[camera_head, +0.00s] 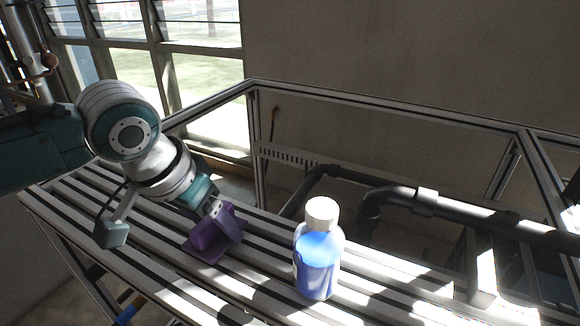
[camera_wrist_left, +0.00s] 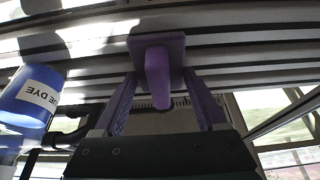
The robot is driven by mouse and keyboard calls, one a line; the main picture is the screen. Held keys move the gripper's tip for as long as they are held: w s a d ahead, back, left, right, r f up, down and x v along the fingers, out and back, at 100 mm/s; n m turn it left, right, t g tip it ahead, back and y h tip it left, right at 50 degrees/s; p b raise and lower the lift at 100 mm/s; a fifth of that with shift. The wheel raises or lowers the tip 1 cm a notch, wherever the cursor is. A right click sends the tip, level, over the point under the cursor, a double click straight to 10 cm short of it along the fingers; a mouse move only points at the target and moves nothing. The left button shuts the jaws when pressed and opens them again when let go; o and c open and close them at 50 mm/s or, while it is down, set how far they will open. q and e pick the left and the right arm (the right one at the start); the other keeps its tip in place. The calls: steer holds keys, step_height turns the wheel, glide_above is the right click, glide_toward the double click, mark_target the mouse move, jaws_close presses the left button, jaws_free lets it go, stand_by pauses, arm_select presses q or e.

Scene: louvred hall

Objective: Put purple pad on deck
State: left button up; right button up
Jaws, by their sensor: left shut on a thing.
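The purple pad (camera_head: 205,254) is a flat plate with an upright grip block, seen over the slatted metal deck (camera_head: 385,290). In the left wrist view the pad (camera_wrist_left: 158,68) lies between the two finger tips, with its plate towards the slats. My left gripper (camera_head: 222,222) reaches down from the upper left and is shut on the pad. It also shows in the left wrist view (camera_wrist_left: 160,88). The pad is at or just above the slats; I cannot tell whether it touches them. The fingers partly hide it in the head view. My right gripper is out of view.
A bottle of blue dye (camera_head: 317,262) with a white cap stands upright on the slats, right of the pad. Behind the deck are a metal frame (camera_head: 390,102) and a dark pipe (camera_head: 480,220). Bare slats lie between pad and bottle.

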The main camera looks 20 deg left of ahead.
arm_select(q)
steer(key=shift+f, duration=0.15)
steer(key=o, duration=1.2)
steer(key=shift+o, duration=0.2)
steer(key=shift+r, duration=0.45)
steer(key=p+v, duration=0.3)
steer(key=v, duration=0.8)
steer(key=s+d+f, duration=0.2)
steer(key=s+d, duration=0.1)
steer(key=s, duration=0.5)
steer(key=s+d+f+m+g, duration=0.1)
steer(key=s+d+f, duration=0.1)
steer(key=s, duration=0.6)
steer(key=shift+s+d, duration=0.3)
steer(key=shift+d, duration=0.45)
